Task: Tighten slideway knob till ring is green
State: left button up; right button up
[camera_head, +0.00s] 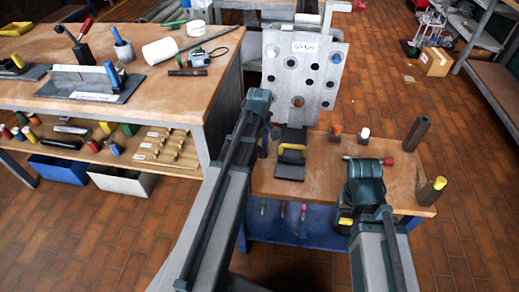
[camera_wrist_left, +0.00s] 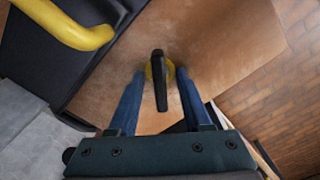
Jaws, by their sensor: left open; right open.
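The knob (camera_wrist_left: 160,82) is a black bar-shaped grip with a yellow ring (camera_wrist_left: 168,68) around its base, seen from above in the left wrist view. No green shows on the ring. My left gripper (camera_wrist_left: 160,80) is open, with one blue finger on each side of the knob; I cannot tell whether either touches it. The black slideway block (camera_head: 290,165) with a yellow handle (camera_head: 292,148) stands on the small wooden bench; its handle also fills the wrist view's upper left (camera_wrist_left: 75,28). In the head view my left arm hides the knob. My right gripper (camera_head: 365,195) is open over the bench's right side, its fingertips mostly hidden.
A perforated metal plate (camera_head: 325,68) with a label stands behind the bench. A red-ended tool (camera_head: 385,161), a dark post (camera_head: 417,133) and a yellow-topped cylinder (camera_head: 432,190) are around my right arm. A cluttered workbench (camera_head: 140,95) stands at left.

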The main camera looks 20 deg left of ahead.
aim_at(260, 147)
pick_arm(q)
jog(key=shift+r, duration=0.1)
notch_tip(260, 147, up, 5)
jog(key=p, duration=0.5)
jog(key=shift+d, duration=0.1)
